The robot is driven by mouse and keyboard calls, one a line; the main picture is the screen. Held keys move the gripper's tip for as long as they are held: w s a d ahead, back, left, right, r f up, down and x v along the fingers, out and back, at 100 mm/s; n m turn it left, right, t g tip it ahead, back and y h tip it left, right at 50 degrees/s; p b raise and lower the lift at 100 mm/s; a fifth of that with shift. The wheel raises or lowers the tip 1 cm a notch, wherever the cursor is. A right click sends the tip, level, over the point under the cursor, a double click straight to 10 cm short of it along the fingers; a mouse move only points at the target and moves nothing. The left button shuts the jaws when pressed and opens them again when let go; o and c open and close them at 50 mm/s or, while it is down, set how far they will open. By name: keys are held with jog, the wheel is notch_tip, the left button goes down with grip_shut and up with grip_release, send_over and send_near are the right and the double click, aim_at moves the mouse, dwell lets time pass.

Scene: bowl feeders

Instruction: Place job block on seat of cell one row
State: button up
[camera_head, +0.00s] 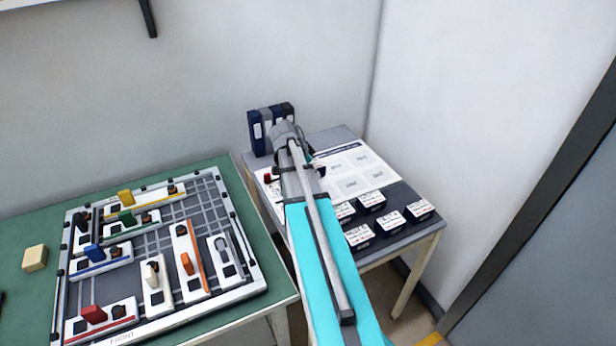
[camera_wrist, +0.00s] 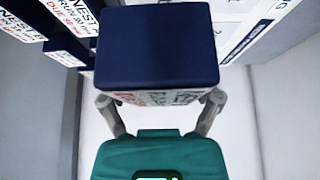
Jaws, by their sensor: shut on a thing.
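In the wrist view, my gripper (camera_wrist: 160,108) is shut on a job block (camera_wrist: 157,45) with a dark navy face. A white label with red and dark print shows along its lower edge. In the head view my arm hides the gripper and the held block over the right table. A white sheet (camera_head: 327,182) with a dark header and several pale printed rectangles lies on that table, partly behind my arm. Its print is too small to read for cell one. Part of the sheet shows at the upper right of the wrist view (camera_wrist: 248,28).
Several other labelled dark blocks (camera_head: 418,209) stand on the right table's dark front area. Binders (camera_head: 270,127) stand at its back left. A green table (camera_head: 205,170) at left carries a board with coloured pieces and a loose yellowish block (camera_head: 35,258). Walls close in behind.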

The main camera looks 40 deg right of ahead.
jog(key=shift+s+d, duration=0.1)
jog(key=d, duration=0.1)
jog(key=s+d, duration=0.1)
jog(key=d, duration=0.1)
jog(key=s+d, duration=0.1)
jog(key=shift+s+d+r+p, duration=0.1)
jog(key=shift+d+r+p, duration=0.25)
jog(key=shift+r+p, duration=0.05)
dwell(0.3)
jog(key=w+d+f+b, duration=0.1)
jog(key=w+f+b, duration=0.1)
jog(key=w, duration=0.2)
jog(key=w+d+f+b, duration=0.1)
jog(key=w+f+b, duration=0.2)
jog(key=w, duration=0.1)
jog(key=w+d+f+b, duration=0.1)
jog(key=w+f+b, duration=0.2)
jog(key=shift+w, duration=0.4)
jog(key=shift+w+f+b, duration=0.5)
